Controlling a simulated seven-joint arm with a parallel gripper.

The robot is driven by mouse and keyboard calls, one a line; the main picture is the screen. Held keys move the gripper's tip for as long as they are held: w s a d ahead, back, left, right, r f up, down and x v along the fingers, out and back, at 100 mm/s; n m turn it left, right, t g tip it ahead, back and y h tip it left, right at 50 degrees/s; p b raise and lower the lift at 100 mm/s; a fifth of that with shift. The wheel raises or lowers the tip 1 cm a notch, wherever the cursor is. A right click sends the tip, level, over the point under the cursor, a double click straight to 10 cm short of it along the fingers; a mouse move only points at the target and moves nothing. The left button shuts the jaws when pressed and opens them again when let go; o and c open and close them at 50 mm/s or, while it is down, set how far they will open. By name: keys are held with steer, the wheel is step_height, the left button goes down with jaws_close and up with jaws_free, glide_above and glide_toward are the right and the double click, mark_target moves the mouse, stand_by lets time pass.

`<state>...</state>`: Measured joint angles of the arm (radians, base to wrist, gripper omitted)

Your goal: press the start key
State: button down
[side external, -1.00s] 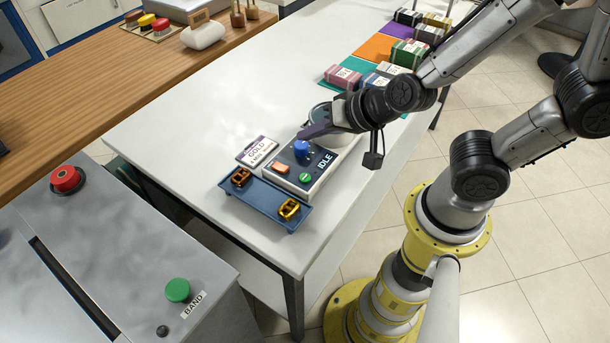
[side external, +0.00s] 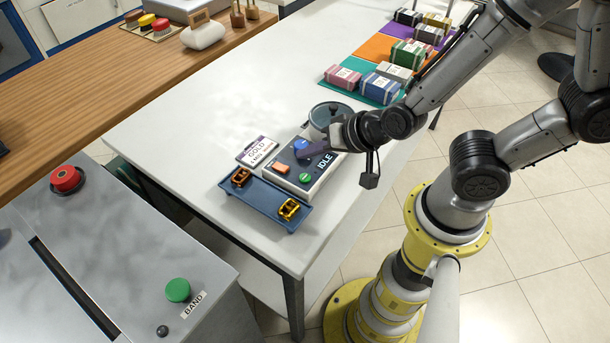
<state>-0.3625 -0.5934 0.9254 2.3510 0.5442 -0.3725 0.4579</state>
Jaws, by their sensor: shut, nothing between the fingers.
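A small control box (side external: 318,184) stands near the front of the white table. Its top has a blue knob (side external: 300,144), an orange key (side external: 281,168), a green round key (side external: 305,178) and a display reading "IDLE" (side external: 325,161). Which key is the start key I cannot read. My gripper (side external: 300,155) is shut and empty. Its fingertips are over the box top, just in front of the blue knob and short of the green key. Whether they touch the panel I cannot tell. The fingers hide part of the knob's lower side.
A blue tray (side external: 262,202) with two metal pieces lies before the box. A round dark dish (side external: 330,114) and wrapped bundles (side external: 343,77) lie behind. A grey machine (side external: 110,260) has red and green buttons. The table's left is clear.

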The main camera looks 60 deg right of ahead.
mark_target(310, 182)
steer(key=shift+f, duration=2.3)
steer(key=shift+f, duration=0.2)
steer(key=shift+f, duration=0.2)
steer(key=shift+f, duration=0.4)
stand_by(0.8)
stand_by(0.3)
steer(key=shift+r, duration=0.8)
steer(key=shift+r, duration=2.55)
